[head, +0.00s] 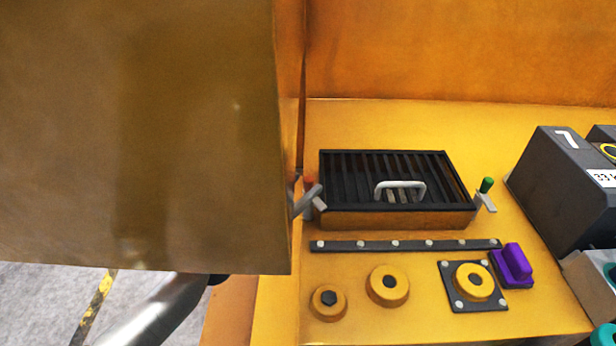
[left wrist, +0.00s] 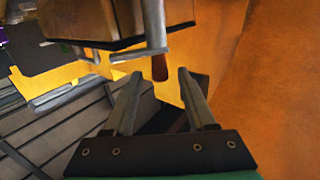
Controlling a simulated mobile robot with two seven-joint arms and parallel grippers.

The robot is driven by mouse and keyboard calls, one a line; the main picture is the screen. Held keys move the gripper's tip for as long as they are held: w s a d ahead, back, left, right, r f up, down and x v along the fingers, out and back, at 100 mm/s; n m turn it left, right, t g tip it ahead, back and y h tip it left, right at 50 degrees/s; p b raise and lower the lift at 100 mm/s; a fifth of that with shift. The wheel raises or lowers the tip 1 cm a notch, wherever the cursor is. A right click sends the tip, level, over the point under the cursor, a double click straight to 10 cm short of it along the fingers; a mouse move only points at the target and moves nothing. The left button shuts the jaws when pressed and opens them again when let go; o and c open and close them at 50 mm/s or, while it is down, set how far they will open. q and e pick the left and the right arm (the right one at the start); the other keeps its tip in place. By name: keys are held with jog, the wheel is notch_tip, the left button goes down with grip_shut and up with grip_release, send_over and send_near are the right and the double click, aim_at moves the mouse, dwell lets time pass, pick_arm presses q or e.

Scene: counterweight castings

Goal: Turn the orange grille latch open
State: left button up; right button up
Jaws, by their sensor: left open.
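The orange latch (head: 309,180) is at the left end of the black-barred grille (head: 345,180), close to the edge of a large tan panel. In the left wrist view, its dark orange knob (left wrist: 159,68) hangs below a grey metal bar, near and between my left fingertips. My left gripper (left wrist: 160,75) is open, with its two grey fingers on either side of the knob; I see no clear contact. In the head view, my left gripper (head: 307,198) is mostly hidden behind the panel, beside the latch. My right gripper is not in view.
The tan panel (head: 140,130) blocks much of the head view. A green latch (head: 487,185) is at the grille's right end. A studded black strip (head: 405,245), yellow bosses (head: 388,286) and a purple block (head: 512,265) lie in front. Dark numbered blocks (head: 560,190) stand right.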

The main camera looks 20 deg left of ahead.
pick_arm(q)
jog(key=shift+x, duration=1.35)
grip_shut()
